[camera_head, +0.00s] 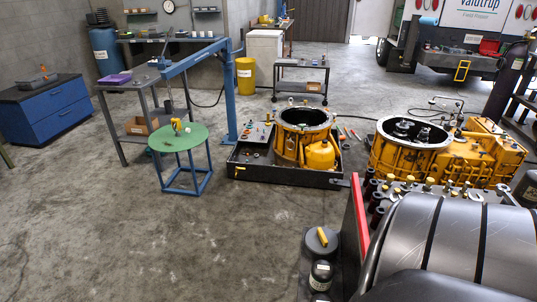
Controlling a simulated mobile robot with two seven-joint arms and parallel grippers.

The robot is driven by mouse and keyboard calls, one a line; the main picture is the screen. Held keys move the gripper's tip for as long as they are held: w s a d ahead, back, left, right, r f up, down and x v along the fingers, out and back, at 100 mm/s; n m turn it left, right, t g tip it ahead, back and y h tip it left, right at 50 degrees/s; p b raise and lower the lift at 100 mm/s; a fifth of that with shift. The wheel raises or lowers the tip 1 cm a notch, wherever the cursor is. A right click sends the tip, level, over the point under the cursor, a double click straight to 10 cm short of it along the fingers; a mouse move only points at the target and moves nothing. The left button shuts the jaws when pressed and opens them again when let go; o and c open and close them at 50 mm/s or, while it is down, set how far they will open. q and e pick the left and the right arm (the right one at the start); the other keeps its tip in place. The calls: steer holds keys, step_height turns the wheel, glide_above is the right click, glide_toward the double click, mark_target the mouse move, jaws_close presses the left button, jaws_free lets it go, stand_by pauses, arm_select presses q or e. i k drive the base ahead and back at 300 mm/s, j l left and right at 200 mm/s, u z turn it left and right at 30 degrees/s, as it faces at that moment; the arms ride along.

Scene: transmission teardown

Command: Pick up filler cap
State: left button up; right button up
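No part in view can be told for certain as the filler cap. A dark round piece (313,243) with a yellow bar (322,237) on top shows near the bottom centre, beside a black jar (321,275) with a pale label. A small yellow object (177,124) and a white piece (187,129) sit on a round green table (180,140) left of centre. Neither of my grippers shows in the head view, so what they hold is hidden.
Yellow transmission housings stand in a black tray (260,174) and at the right (395,160). A large black strapped body (450,235) with a red edge (358,215) fills the lower right. A blue crane post (230,95) stands mid-left. The lower-left concrete floor (120,240) is clear.

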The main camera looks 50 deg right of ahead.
mark_target(320, 243)
steer(key=i+z, duration=0.35)
steer(key=z, duration=0.15)
steer(key=i+j+z, duration=0.1)
steer(key=i+z, duration=0.35)
steer(key=i+j+z, duration=0.25)
steer(key=z, duration=0.25)
steer(key=i+z, duration=0.2)
steer(key=z, duration=0.25)
steer(key=i+j+z, duration=0.1)
steer(key=i+z, duration=0.15)
steer(key=z, duration=0.15)
steer(key=i+j+z, duration=0.1)
steer(key=z, duration=0.35)
steer(key=i+j+z, duration=0.25)
steer(key=z, duration=0.2)
